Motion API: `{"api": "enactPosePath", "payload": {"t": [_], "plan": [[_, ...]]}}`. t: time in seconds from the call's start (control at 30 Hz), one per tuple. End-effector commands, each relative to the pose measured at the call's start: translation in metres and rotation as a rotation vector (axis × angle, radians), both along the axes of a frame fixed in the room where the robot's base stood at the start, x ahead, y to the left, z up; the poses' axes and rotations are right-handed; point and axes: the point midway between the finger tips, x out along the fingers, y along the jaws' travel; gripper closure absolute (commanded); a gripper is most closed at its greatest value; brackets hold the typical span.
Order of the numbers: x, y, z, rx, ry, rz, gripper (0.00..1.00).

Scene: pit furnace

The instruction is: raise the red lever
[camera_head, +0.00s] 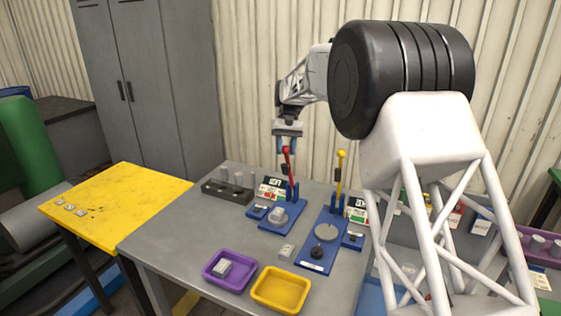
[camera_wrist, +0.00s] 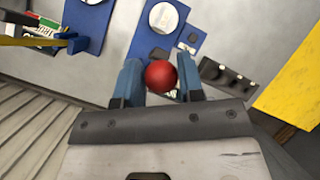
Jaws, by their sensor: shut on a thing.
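The red lever (camera_head: 288,163) rises from a blue base (camera_head: 275,219) at the back of the grey table, in the head view. It stands nearly upright with a slight tilt. Its round red knob (camera_wrist: 160,76) shows in the wrist view between the two blue fingers. My gripper (camera_head: 287,146) comes down from above and is shut on the red lever near its top. In the wrist view my gripper (camera_wrist: 161,84) has a finger on each side of the knob. The lever's shaft below the knob is hidden there.
A yellow lever (camera_head: 340,168) on another blue base (camera_head: 322,246) stands to the right. A dark block with grey cylinders (camera_head: 227,190) is to the left. Purple (camera_head: 229,270) and yellow (camera_head: 280,289) trays lie in front. A yellow table (camera_head: 115,201) adjoins at left.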

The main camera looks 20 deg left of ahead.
Motion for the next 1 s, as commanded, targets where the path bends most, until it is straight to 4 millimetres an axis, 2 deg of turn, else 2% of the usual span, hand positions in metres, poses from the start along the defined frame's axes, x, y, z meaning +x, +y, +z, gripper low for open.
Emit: {"api": "enactPosePath", "payload": {"t": [0.03,0.2,0.4,0.9,0.93,1.0], "plan": [[0.006,0.007,0.002,0.008,-0.004,0.004,1.0],[0.026,0.006,0.006,0.006,-0.002,0.005,1.0],[0.04,0.005,0.009,0.004,-0.001,0.005,1.0],[0.048,-0.001,0.009,0.001,-0.003,-0.001,1.0],[0.048,-0.001,0.009,0.001,-0.003,-0.001,0.62],[0.048,-0.001,0.009,0.0,-0.002,-0.001,0.51]]}}
